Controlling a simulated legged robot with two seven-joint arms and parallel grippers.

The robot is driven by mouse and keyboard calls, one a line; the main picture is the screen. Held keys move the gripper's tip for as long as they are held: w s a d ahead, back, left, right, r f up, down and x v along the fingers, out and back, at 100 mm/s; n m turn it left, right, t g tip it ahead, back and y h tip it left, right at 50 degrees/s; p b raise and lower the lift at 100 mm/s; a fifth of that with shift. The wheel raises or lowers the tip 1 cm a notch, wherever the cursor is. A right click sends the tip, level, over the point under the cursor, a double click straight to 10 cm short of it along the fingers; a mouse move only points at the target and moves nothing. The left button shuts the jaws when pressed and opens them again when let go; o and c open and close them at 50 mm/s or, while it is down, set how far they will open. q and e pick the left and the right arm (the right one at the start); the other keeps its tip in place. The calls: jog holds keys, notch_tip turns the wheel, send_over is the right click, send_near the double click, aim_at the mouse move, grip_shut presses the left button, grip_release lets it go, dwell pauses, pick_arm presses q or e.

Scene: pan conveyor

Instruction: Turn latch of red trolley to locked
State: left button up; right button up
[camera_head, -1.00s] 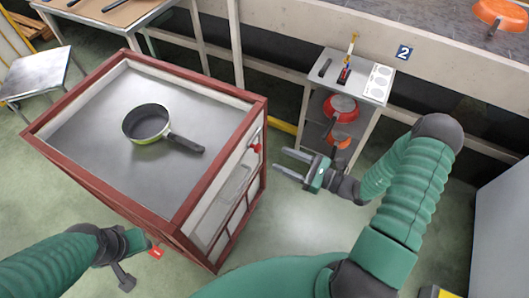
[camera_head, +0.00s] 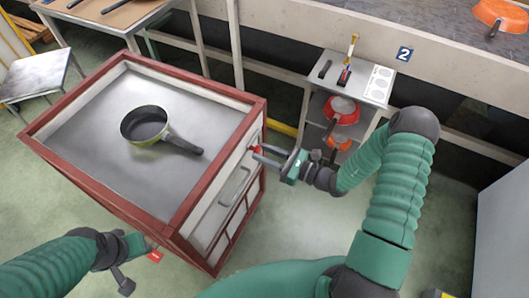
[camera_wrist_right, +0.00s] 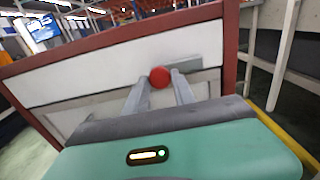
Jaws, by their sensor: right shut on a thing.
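The red trolley (camera_head: 190,225) has a red frame and a grey top, and stands at left centre in the head view. Its latch has a round red knob (camera_head: 256,149) on the right side face, near the far corner; the knob also shows in the right wrist view (camera_wrist_right: 160,77), beside a grey plate. My right gripper (camera_head: 260,155) is shut on the knob, one finger on either side of it.
A dark pan (camera_head: 146,124) lies on the trolley top. A small stand (camera_head: 370,90) with a lever and red pans is behind my right arm. The conveyor wall (camera_head: 290,35) runs along the back. A second red piece (camera_head: 155,256) is by the trolley's front corner.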

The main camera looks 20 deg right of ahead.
grip_shut()
jog(key=shift+w+r, duration=0.1)
dwell(0.8)
jog(key=shift+d, duration=0.1)
jog(key=shift+r+m+p, duration=0.2)
jog(key=shift+m+p, duration=0.3)
jog(key=shift+p, duration=0.15)
jog(key=m+p, duration=0.2)
jog(key=p, duration=0.1)
jog(key=shift+r+m, duration=0.1)
jog(key=shift+m, duration=0.3)
jog(key=m+p, duration=0.3)
jog(key=m, duration=0.1)
jog(key=shift+m, duration=0.3)
jog(key=m+p, duration=0.2)
jog(key=m, duration=0.2)
jog(key=shift+w+m, duration=0.1)
jog(key=shift+m, duration=0.2)
jog(key=m, duration=0.2)
jog(key=m+p, duration=0.1)
jog(key=m, duration=0.1)
jog(key=shift+f+m, duration=0.2)
jog(key=shift+m, duration=0.2)
